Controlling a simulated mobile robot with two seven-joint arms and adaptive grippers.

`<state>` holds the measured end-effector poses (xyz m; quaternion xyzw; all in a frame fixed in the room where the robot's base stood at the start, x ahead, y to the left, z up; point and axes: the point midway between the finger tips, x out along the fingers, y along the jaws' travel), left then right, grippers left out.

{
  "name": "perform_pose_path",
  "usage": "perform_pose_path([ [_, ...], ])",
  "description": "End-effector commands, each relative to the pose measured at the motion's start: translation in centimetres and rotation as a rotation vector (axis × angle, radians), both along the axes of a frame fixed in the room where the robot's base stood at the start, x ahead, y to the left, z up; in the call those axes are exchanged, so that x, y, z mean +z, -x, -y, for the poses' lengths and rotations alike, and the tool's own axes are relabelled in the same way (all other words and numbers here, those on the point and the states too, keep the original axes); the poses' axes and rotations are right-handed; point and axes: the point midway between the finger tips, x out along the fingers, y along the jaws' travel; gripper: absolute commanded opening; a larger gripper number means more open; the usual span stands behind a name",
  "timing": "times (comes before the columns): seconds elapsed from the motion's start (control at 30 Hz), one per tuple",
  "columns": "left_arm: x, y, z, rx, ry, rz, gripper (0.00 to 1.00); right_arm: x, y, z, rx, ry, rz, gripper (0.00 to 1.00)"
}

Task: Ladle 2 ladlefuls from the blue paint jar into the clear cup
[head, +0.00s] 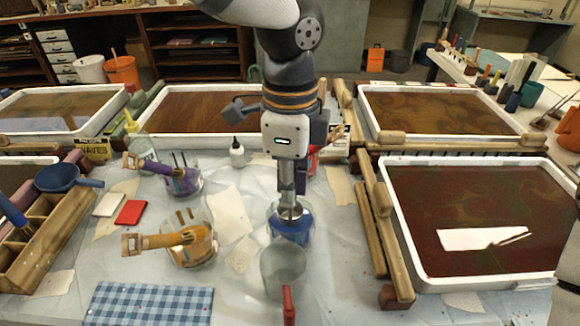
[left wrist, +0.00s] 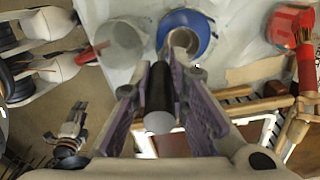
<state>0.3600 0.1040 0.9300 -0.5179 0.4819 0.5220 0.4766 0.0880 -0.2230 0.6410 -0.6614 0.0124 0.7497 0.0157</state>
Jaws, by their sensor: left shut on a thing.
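My left gripper (head: 292,180) points down over the blue paint jar (head: 291,232) and is shut on the ladle's dark handle (left wrist: 160,95). The ladle's metal lower end (head: 290,212) is at the jar's mouth. In the left wrist view it shows as a pale round piece (left wrist: 184,40) over the blue jar (left wrist: 200,20). How deep it sits is unclear. The clear cup (head: 283,266) stands just in front of the jar, with a red handle-like strip (head: 289,308) at its near side. What looks like my right gripper (left wrist: 72,130) shows small in the left wrist view; its fingers are unclear.
Jars of orange (head: 190,250) and purple paint (head: 183,182), each with a ladle lying across, stand left. Wooden rakes (head: 375,235) and a marbling tray (head: 400,240) lie right. A red jar (head: 312,160) and white bottle (head: 237,155) stand behind. A checked cloth (head: 150,305) lies front left.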

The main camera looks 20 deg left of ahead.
Motion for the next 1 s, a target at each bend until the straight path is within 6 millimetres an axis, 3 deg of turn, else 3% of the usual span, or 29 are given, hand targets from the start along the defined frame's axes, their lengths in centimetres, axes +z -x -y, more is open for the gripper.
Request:
perform_pose_path([
  [0.3,-3.7,0.1,0.0,-0.001,-0.002,-0.002,0.00,-0.1,0.1,0.0,0.000,0.000,-0.004,0.40],
  [0.5,-5.1,0.1,0.0,0.000,-0.001,-0.002,0.00,-0.2,0.2,0.0,0.000,0.000,-0.009,0.40],
  [1.0,-5.5,0.0,0.0,0.000,0.000,0.000,0.00,-0.2,0.2,0.0,0.000,0.000,-0.009,0.40],
])
